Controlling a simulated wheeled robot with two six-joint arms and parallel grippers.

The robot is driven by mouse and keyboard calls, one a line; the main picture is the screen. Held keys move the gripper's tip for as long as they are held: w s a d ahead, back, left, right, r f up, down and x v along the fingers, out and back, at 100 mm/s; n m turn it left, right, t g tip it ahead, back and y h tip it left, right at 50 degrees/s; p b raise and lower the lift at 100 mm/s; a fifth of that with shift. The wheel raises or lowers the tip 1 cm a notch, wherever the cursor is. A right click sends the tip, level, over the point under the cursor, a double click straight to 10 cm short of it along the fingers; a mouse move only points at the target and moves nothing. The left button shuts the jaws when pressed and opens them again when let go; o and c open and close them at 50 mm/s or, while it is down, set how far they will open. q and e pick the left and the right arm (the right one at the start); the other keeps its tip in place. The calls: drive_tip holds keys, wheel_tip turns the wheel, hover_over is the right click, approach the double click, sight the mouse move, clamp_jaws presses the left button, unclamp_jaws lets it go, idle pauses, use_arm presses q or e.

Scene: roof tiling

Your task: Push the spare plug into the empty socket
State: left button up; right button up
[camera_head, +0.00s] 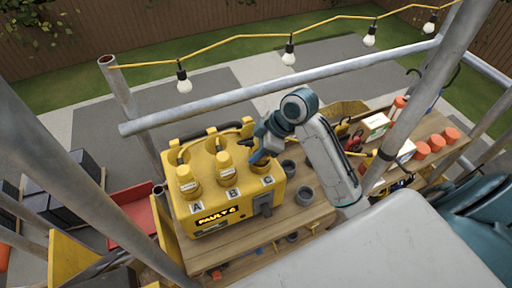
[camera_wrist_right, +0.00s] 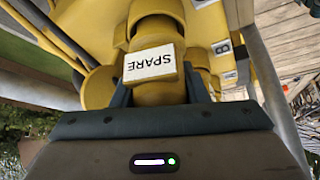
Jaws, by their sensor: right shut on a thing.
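The yellow distribution box (camera_head: 225,208) stands on the wooden planks, with sockets marked A, B and C. Yellow plugs sit at A (camera_head: 188,180) and B (camera_head: 224,166). My right gripper (camera_head: 262,155) is over the C position at the box's right end. In the right wrist view it is shut on the yellow spare plug (camera_wrist_right: 160,92), whose white label reads SPARE. The plug lies between the fingers, against or just over the box. The gripper hides the C socket and the plug's front end, so I cannot tell if the plug is in it. My left gripper is not in view.
Grey rings (camera_head: 304,195) lie on the planks right of the box. Orange-lidded pots (camera_head: 436,143) and small cartons (camera_head: 376,124) stand farther right. A scaffold tube (camera_head: 270,92) runs behind the box, and upright tubes stand left and right.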

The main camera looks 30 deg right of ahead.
drive_tip(key=shift+p, duration=0.35)
drive_tip(key=shift+f+b, duration=0.35)
drive_tip(key=shift+f, duration=0.25)
idle(0.6)
drive_tip(key=o, duration=0.9)
drive_tip(key=shift+r, duration=0.1)
drive_tip(key=p+v, duration=0.2)
drive_tip(key=p, duration=0.1)
drive_tip(key=shift+s+d+r, duration=0.1)
drive_tip(key=shift+r, duration=0.25)
drive_tip(key=shift+v, duration=4.05)
drive_tip(key=shift+s+f, duration=0.1)
